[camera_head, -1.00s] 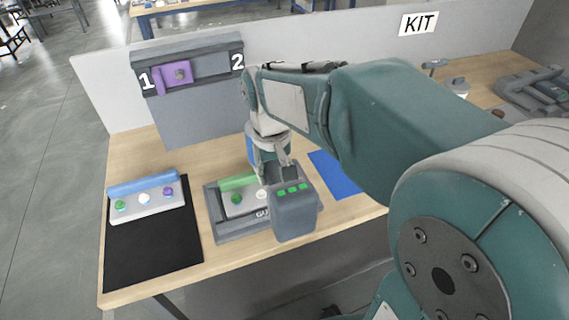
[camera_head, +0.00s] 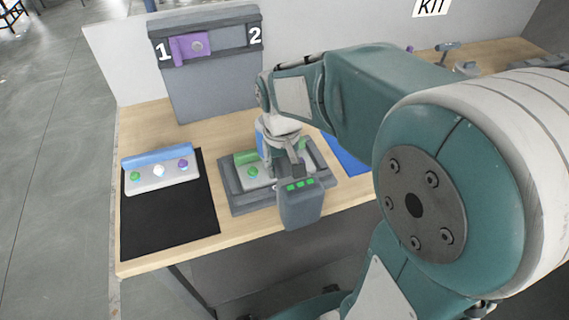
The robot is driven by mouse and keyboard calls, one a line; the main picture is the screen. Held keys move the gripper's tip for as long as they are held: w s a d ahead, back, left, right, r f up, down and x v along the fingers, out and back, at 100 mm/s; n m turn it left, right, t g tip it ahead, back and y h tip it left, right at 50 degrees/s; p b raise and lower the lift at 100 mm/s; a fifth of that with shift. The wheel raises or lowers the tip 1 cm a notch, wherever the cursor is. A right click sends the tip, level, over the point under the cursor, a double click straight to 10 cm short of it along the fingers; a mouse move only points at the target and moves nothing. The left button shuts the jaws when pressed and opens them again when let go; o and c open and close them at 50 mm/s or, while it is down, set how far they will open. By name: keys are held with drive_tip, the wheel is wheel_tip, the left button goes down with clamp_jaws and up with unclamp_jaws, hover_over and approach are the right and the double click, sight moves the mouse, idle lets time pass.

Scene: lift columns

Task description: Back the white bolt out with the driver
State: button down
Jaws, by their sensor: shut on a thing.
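A grey holder (camera_head: 236,202) on the bench carries a plate with a green bar (camera_head: 246,157). A green bolt (camera_head: 252,172) shows at the plate's left end. The plate's white bolt is hidden behind my gripper and the driver. My gripper (camera_head: 284,143) points down over the holder and is shut on the driver. The driver's dark grey block (camera_head: 302,205), with several green lights, hangs in front of the holder's front edge. The driver's tip is hidden, so I cannot tell whether it touches the bolt.
A plate with a blue bar (camera_head: 157,158) and green, white and purple bolts lies on a black mat (camera_head: 170,225) at left. A grey stand (camera_head: 213,95) marked 1 and 2 holds a purple part (camera_head: 188,48). A blue mat (camera_head: 345,155) lies right of the holder.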

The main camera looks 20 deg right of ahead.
drive_tip(key=shift+d, duration=0.65)
idle(1.0)
drive_tip(key=shift+a, duration=0.1)
idle(0.5)
drive_tip(key=shift+f, duration=0.1)
idle(0.4)
drive_tip(key=shift+r, duration=2.55)
drive_tip(key=shift+r, duration=0.1)
drive_tip(key=shift+r, duration=1.9)
